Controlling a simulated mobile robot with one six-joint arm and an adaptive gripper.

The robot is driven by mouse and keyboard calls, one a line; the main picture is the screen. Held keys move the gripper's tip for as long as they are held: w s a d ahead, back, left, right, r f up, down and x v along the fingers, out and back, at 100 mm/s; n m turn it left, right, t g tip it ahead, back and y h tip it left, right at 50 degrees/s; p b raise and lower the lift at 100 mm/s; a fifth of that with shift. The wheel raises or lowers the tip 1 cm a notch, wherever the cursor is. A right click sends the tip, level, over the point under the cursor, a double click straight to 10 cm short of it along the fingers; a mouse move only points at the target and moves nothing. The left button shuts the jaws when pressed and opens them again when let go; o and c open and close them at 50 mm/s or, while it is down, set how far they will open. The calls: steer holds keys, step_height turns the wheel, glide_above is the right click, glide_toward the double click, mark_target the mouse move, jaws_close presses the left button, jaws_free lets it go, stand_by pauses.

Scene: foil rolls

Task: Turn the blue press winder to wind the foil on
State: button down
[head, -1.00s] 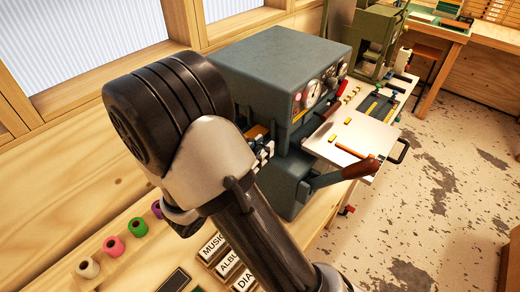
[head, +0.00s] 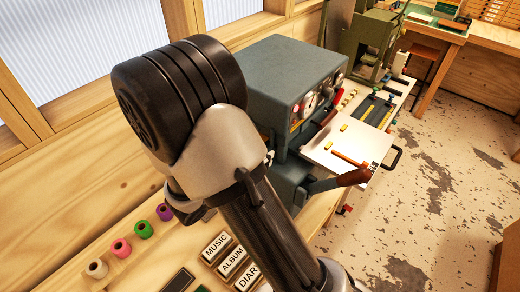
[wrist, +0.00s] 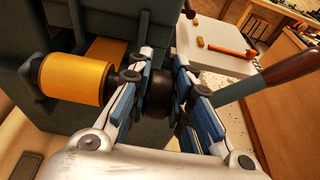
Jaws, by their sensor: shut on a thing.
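The blue-grey press (head: 290,75) stands on the bench with gauges on its front. In the wrist view, a gold foil roll (wrist: 77,80) sits on a horizontal shaft at the press's side. The press's winder shows as a dark, round knob (wrist: 158,97), roughly in line with the roll. My gripper (wrist: 163,80) is shut on this knob, with one blue-lined finger on each side. The fingers stand apart from the gold roll. In the head view my arm hides the roll, the knob and most of the gripper.
A lever with a red-brown handle (head: 353,177) sticks out from the press, close to the right of my gripper. A pale plate (head: 340,152) lies beyond it. Several coloured spools (head: 143,230) and lettered blocks (head: 216,246) lie on the near bench.

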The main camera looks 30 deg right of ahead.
steer(key=y+p, duration=0.2)
steer(key=p, duration=0.1)
steer(key=shift+d+r+g+y, duration=0.2)
steer(key=shift+g+y, duration=0.2)
steer(key=shift+f+g+y+p, duration=0.25)
steer(key=shift+y+p, duration=0.35)
steer(key=shift+p, duration=0.3)
steer(key=c, duration=1.4)
jaws_free()
steer(key=shift+c, duration=0.2)
steer(key=v, duration=1.2)
steer(key=shift+w, duration=0.1)
